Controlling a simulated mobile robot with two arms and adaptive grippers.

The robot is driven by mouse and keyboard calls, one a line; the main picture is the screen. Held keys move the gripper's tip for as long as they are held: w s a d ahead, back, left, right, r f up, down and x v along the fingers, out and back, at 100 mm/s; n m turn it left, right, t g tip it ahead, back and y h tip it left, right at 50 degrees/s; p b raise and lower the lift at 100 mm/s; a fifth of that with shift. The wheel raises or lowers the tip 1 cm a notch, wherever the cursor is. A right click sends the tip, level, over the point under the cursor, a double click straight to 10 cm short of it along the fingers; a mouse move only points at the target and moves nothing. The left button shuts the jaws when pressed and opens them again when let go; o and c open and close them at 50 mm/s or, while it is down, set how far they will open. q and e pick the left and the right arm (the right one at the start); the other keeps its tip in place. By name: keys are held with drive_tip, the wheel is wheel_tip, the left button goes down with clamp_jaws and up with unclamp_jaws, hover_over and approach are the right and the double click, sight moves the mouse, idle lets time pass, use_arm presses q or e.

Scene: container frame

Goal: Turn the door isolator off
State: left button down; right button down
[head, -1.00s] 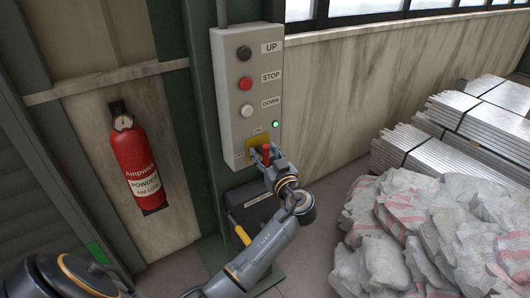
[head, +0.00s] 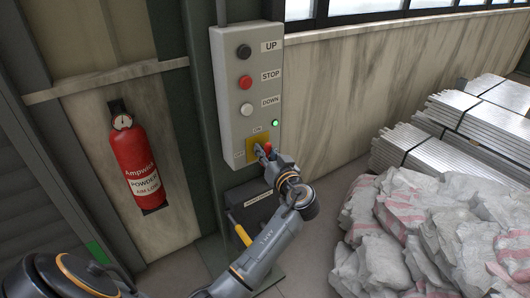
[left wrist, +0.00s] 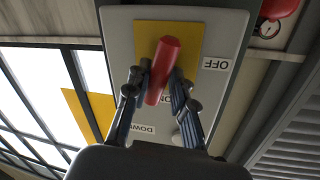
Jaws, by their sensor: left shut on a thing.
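The door isolator is a red handle (head: 267,147) on a yellow plate (head: 252,155) low on the grey control box (head: 227,85). My left gripper (head: 263,154) is at the plate, shut on the red handle. In the left wrist view the red handle (left wrist: 163,62) sits between the two fingers (left wrist: 160,80), slightly tilted, in front of the yellow plate (left wrist: 185,35). The OFF label (left wrist: 216,63) lies right of the plate there. The green lamp (head: 275,123) is lit. My right gripper is not in view.
UP (head: 244,52), STOP (head: 245,82) and DOWN (head: 246,109) buttons are above the isolator. A red fire extinguisher (head: 138,160) hangs on the left wall. A dark box with a yellow lever (head: 241,234) is below. Sacks (head: 440,220) and metal stacks (head: 450,130) fill the right.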

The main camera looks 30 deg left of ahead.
use_arm(q)
drive_tip(key=m, duration=0.3)
drive_tip(key=shift+w+d+r+p, duration=0.1)
drive_tip(key=shift+w+p, duration=0.1)
drive_tip(key=shift+p, duration=0.2)
drive_tip(key=m+g+p, duration=0.1)
drive_tip(key=m, duration=0.2)
drive_tip(key=shift+w+m+g, duration=0.15)
drive_tip(key=shift+m+g, duration=0.15)
drive_tip(key=m+p, duration=0.2)
drive_tip(key=m, duration=0.1)
drive_tip(key=shift+w+d+g, duration=0.1)
drive_tip(key=shift+d+g, duration=0.05)
drive_tip(key=shift+g, duration=0.25)
drive_tip(key=shift+w+f+m+g+p, duration=0.1)
drive_tip(key=shift+f+m+g+p, duration=0.2)
drive_tip(key=shift+m, duration=0.45)
drive_tip(key=shift+f+m+g+p, duration=0.1)
drive_tip(key=shift+m+p, duration=0.25)
drive_tip(key=shift+m, duration=0.4)
drive_tip(key=c, duration=1.1)
unclamp_jaws()
drive_tip(key=shift+f, duration=0.1)
